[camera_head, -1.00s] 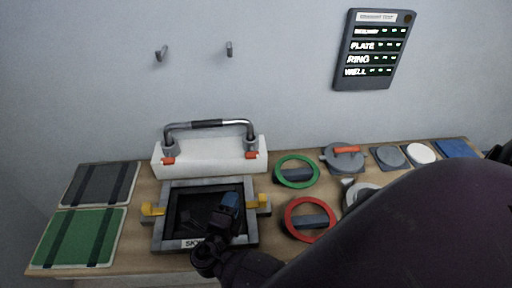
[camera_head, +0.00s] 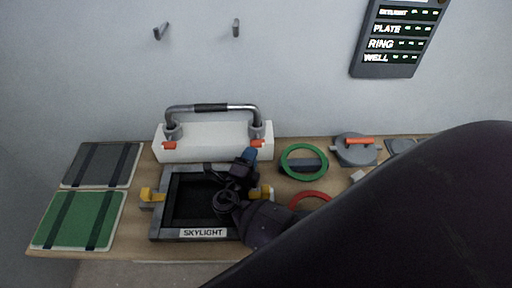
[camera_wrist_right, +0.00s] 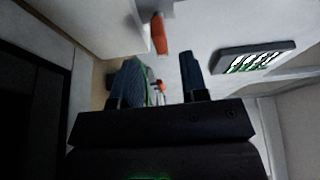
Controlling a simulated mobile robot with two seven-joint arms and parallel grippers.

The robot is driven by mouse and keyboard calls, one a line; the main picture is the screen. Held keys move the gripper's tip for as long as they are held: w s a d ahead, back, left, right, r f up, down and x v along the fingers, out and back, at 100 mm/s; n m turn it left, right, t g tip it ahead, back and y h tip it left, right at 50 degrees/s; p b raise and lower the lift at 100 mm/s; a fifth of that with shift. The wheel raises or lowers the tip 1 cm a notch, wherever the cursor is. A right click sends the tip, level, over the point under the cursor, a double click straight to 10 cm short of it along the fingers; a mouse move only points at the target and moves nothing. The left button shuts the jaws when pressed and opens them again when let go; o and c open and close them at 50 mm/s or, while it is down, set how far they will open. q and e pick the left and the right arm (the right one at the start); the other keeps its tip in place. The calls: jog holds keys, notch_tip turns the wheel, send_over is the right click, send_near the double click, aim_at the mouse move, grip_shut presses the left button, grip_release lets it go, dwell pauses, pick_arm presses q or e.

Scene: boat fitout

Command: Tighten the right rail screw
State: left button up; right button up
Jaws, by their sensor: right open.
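The grab rail (camera_head: 210,108), a grey bar with a black grip, stands on a white block (camera_head: 210,142). The right rail screw (camera_head: 254,145) is an orange tab at the rail's right foot; the left one (camera_head: 169,145) matches it. In the right wrist view an orange piece (camera_wrist_right: 158,34), apparently the right screw, hangs beyond the fingers, apart from them. My right gripper (camera_head: 249,156) is open with blue fingertips just in front of the right screw; both fingers also show in the right wrist view (camera_wrist_right: 160,80), with nothing held between them. My left gripper is out of view.
The skylight frame (camera_head: 192,233) with yellow latches lies below my right gripper. Green (camera_head: 80,220) and grey (camera_head: 102,164) panels lie at left. A green ring (camera_head: 304,147), a red ring (camera_head: 308,196) and a grey lidded pot (camera_head: 355,151) are at right. My arm hides the table's right side.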

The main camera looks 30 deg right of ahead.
aim_at(258, 141)
jog(key=shift+x, duration=2.35)
jog(key=shift+c, duration=0.4)
grip_shut()
